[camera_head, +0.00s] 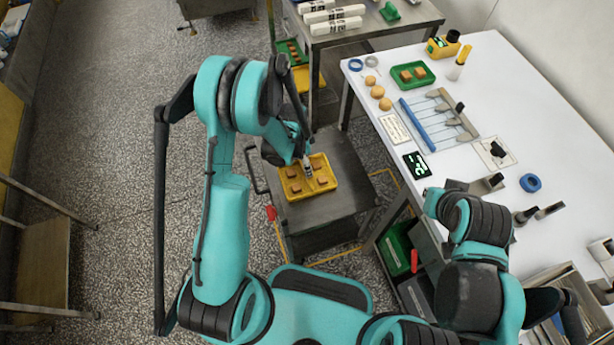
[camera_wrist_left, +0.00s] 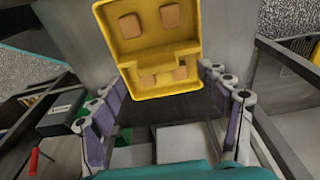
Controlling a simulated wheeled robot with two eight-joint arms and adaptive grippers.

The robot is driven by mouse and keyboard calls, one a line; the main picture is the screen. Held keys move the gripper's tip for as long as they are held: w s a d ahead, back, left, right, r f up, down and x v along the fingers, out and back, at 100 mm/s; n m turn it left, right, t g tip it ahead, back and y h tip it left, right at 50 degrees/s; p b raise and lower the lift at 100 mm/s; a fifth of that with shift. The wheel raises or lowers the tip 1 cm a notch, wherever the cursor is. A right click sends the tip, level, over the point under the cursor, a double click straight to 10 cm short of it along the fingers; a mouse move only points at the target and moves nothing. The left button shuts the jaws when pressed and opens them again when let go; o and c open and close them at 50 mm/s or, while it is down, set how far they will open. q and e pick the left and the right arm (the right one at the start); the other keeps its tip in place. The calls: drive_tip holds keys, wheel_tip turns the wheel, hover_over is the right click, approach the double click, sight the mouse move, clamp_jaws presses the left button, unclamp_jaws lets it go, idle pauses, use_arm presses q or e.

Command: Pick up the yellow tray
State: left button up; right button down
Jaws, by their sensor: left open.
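The yellow tray (camera_head: 322,188) lies on a grey cart top below my left arm and holds several brown square pieces. It also shows in the left wrist view (camera_wrist_left: 160,48), with its near edge towards my gripper. My left gripper (camera_head: 306,163) is at the tray's far side in the head view and hides part of it. In the left wrist view my left gripper (camera_wrist_left: 164,82) is open, its two fingers spread wide either side of the tray's near end. I cannot tell whether either finger touches it. My right gripper cannot be made out.
The grey cart (camera_head: 345,205) has a handle on its left. A white table (camera_head: 470,90) at right carries a green tray (camera_head: 413,75), round brown pieces and tools. A steel table (camera_head: 400,22) stands behind. Green crates (camera_head: 398,250) sit beneath the white table.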

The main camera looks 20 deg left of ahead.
use_arm(q)
drive_tip(key=f+b, duration=0.1)
drive_tip(key=f, duration=0.1)
drive_tip(key=d+f+b, duration=0.1)
drive_tip(key=f, duration=0.2)
drive_tip(key=shift+w+f, duration=0.1)
drive_tip(key=shift+f, duration=0.05)
drive_tip(key=shift+c, duration=1.3)
clamp_jaws()
